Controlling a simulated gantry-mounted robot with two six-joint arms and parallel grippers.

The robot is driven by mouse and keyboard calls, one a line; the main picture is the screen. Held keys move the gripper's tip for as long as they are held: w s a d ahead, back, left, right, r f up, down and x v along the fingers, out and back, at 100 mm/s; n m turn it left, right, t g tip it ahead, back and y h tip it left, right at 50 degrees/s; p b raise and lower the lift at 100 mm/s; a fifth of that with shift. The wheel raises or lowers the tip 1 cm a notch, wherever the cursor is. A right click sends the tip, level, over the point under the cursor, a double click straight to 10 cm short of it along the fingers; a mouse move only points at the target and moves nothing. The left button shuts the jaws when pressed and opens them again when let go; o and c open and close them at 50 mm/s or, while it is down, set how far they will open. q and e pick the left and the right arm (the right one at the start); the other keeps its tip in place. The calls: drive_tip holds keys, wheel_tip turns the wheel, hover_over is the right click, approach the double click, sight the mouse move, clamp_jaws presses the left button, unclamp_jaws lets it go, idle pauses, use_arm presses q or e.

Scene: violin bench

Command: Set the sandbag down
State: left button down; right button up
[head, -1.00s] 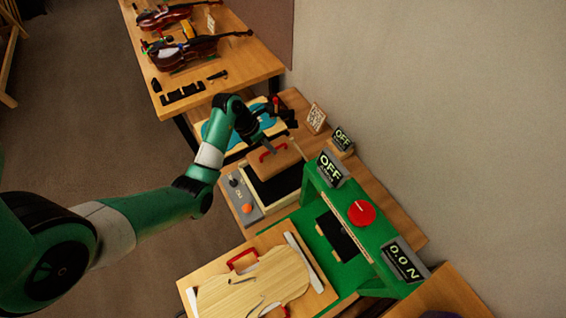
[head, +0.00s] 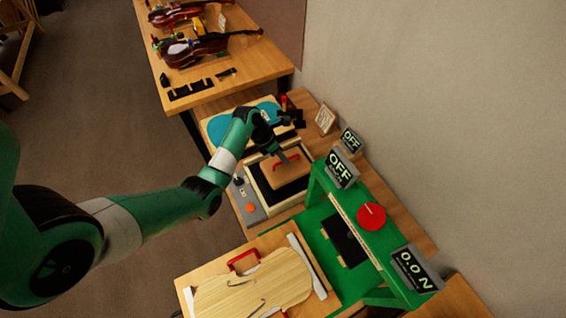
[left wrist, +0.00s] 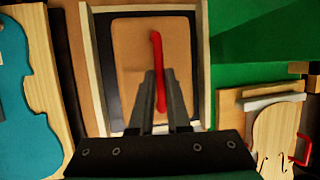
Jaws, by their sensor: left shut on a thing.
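The sandbag is a flat tan pad (head: 292,174) with a red handle (head: 280,162). It is over the dark bed of a cream-framed box (head: 262,192). My left gripper (head: 284,156) is shut on the handle from above. In the left wrist view, the gripper (left wrist: 159,78) closes on the red handle (left wrist: 157,45), and the sandbag (left wrist: 132,58) lies within the outline of the cream frame (left wrist: 200,60). I cannot tell for sure whether its underside touches the bed. My right gripper is not in view.
A grey panel with an orange button (head: 250,208) adjoins the box. A green press frame (head: 338,200) with a red knob (head: 371,216) stands close by. A violin plate (head: 250,290) lies in front, a blue violin-shaped piece (head: 222,128) behind. A bench (head: 205,75) holds violins.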

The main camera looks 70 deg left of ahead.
sight(285, 165)
use_arm(q)
wheel_tip(285, 165, down, 3)
drive_tip(key=shift+b, duration=0.45)
drive_tip(key=shift+r, duration=0.1)
drive_tip(key=c, duration=1.3)
unclamp_jaws()
drive_tip(key=shift+f, duration=0.3)
drive_tip(key=shift+c, duration=0.2)
drive_tip(key=o, duration=0.5)
drive_tip(key=shift+c, duration=0.2)
drive_tip(key=shift+r, duration=0.1)
drive_tip(key=p+v, duration=0.3)
drive_tip(key=v, duration=0.9)
drive_tip(key=shift+p, duration=0.4)
drive_tip(key=shift+r, duration=0.1)
